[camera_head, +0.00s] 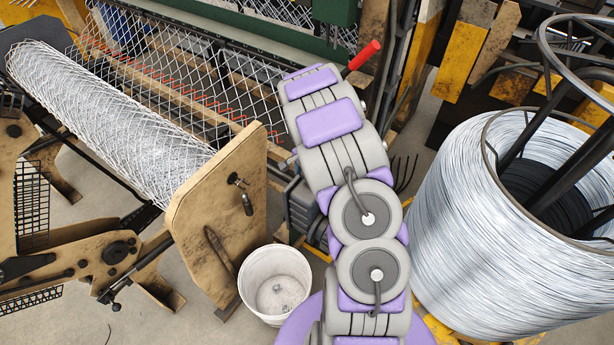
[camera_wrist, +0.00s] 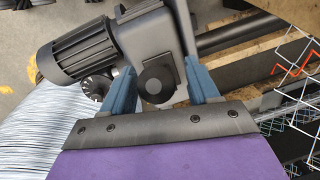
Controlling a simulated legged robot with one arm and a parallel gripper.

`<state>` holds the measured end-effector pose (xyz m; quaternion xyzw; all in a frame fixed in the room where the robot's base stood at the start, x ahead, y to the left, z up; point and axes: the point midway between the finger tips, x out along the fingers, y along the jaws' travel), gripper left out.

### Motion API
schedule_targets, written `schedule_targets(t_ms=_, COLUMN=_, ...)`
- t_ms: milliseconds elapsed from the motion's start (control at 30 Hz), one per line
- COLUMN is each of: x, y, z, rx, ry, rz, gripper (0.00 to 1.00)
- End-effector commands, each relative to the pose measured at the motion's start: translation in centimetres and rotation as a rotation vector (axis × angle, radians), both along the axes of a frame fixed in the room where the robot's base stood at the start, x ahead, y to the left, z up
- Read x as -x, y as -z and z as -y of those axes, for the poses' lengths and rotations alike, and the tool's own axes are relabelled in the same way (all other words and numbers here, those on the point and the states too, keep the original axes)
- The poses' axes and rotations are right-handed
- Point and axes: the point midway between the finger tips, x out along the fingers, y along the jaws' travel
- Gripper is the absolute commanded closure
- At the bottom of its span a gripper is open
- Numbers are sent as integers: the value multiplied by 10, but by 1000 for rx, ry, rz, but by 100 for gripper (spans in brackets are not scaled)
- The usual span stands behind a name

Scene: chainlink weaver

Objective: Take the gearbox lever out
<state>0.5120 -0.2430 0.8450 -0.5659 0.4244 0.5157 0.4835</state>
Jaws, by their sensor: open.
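A lever with a red grip (camera_head: 364,55) sticks out beside the upper end of my arm in the head view; its lower end is hidden, and I cannot tell for sure that it is the gearbox lever. In the wrist view my gripper (camera_wrist: 161,82) is open, with its two blue fingers apart. No lever shows between the fingers. My arm hides the gripper in the head view.
A big wire coil (camera_head: 470,225) stands right of my arm. A roll of chainlink mesh (camera_head: 110,120) lies at the left behind a worn tan plate (camera_head: 215,215). A white bucket (camera_head: 274,283) stands on the floor. Loose mesh (camera_wrist: 300,110) hangs at the right in the wrist view.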

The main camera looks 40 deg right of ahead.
Motion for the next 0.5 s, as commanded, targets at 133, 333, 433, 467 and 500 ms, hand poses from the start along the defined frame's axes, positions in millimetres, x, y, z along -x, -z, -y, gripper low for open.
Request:
schedule_targets(t_ms=133, x=-1, y=7, z=3, rx=-4, ry=1, rz=0, gripper=40)
schedule_targets(t_ms=333, x=-1, y=8, z=6, rx=-7, ry=0, rz=1, gripper=40)
schedule_targets(t_ms=433, x=-1, y=8, z=6, rx=-6, ry=0, rz=1, gripper=46)
schedule_targets(t_ms=467, x=-1, y=7, z=5, rx=-5, ry=0, rz=1, gripper=49)
schedule_targets(t_ms=500, x=-1, y=7, z=5, rx=-5, ry=0, rz=1, gripper=52)
